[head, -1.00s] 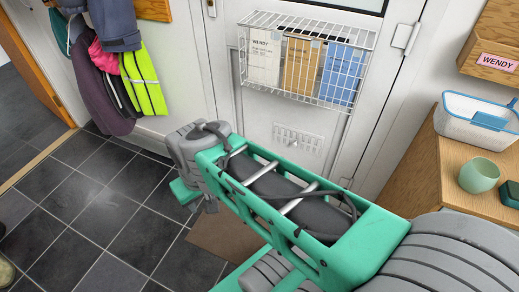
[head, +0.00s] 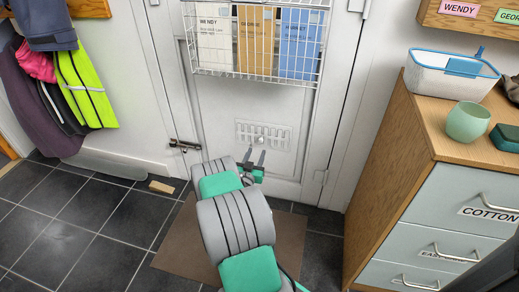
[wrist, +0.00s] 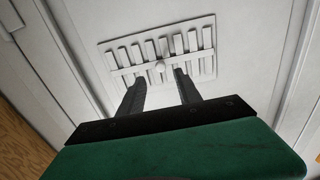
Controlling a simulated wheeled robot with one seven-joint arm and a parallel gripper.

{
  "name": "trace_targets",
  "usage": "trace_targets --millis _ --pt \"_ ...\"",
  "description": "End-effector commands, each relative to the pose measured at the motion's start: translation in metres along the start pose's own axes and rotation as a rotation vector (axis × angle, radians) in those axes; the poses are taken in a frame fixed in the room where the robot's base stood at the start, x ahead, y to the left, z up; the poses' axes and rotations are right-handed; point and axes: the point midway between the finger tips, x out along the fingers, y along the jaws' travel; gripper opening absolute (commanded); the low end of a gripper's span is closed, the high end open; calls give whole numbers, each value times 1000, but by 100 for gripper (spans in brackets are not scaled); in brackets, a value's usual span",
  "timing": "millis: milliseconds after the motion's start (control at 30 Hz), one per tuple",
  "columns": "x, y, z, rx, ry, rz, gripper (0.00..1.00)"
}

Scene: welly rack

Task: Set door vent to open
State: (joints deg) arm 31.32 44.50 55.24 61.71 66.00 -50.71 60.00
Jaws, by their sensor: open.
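The door vent (head: 264,135) is a white slotted plate low on the white door, below the wire basket. The knob also shows in the head view (head: 260,140). My gripper (head: 254,156) is just in front of the vent's lower edge. In the wrist view its two dark fingers (wrist: 160,82) are apart and empty, pointing at the vent on either side below the knob. Contact with the vent cannot be told.
A wire basket (head: 257,72) with boxes hangs above the vent. A door bolt (head: 185,146) is at the door's left edge. A drawer cabinet (head: 450,200) stands at the right. A brown mat (head: 290,238) lies before the door; coats (head: 85,85) hang at left.

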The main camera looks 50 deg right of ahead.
Motion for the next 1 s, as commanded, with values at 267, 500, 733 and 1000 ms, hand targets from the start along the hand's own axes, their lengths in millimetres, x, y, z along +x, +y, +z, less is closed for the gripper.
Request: trace_targets --millis 267,500,733,1000 --pt "52 1 1 2 0 4 41" --pt "66 0 -2 0 -1 1 41" --pt "66 -1 -2 0 -2 0 33" --pt "66 -1 -1 0 -2 1 11"
